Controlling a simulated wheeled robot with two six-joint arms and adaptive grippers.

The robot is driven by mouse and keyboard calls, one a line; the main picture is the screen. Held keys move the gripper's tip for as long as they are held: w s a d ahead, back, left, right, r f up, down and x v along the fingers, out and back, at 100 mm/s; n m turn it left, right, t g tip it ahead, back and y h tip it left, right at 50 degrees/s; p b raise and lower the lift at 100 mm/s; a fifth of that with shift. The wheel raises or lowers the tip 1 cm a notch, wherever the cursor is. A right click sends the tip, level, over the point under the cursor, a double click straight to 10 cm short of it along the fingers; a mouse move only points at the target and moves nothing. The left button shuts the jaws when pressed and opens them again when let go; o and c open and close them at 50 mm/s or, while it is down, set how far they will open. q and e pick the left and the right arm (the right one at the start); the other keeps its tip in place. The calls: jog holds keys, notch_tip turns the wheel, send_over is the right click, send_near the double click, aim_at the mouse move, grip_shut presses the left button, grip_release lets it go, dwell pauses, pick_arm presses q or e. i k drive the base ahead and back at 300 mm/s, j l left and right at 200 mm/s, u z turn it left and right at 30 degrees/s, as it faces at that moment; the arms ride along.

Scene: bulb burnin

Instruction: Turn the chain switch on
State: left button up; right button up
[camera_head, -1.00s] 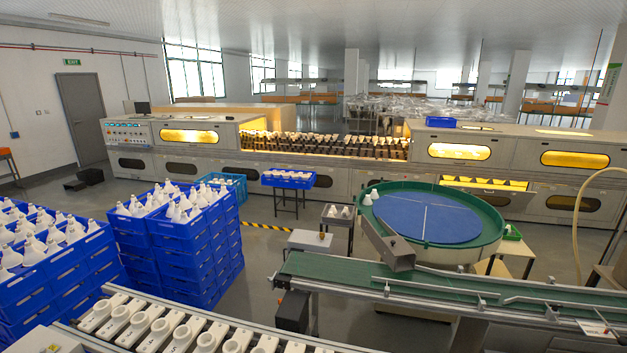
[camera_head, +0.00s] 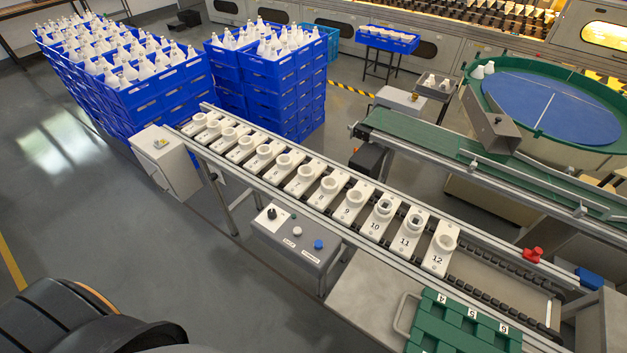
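A grey control box (camera_head: 296,246) is fixed to the near side of the chain conveyor. On its top are a black rotary knob (camera_head: 271,213), a white button (camera_head: 297,232) and a blue button (camera_head: 318,244). Their small labels are too small to read, so I cannot tell which is the chain switch or how the knob is set. The chain conveyor (camera_head: 487,283) carries a row of white numbered socket blocks (camera_head: 353,204); 9 to 12 are readable. Neither gripper is in view.
A grey cabinet (camera_head: 167,161) with a small knob stands at the conveyor's left end. Stacked blue crates of bulbs (camera_head: 265,86) stand behind. A red button (camera_head: 534,254) and a green numbered tray (camera_head: 462,326) are at the right. The floor at left is clear.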

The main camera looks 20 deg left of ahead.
aim_at(272, 214)
jog(key=j+u, duration=0.1)
jog(key=u, duration=0.85)
jog(key=k+j+u, duration=0.25)
jog(key=j, duration=0.35)
jog(key=i+l, duration=0.2)
jog(key=i, duration=0.2)
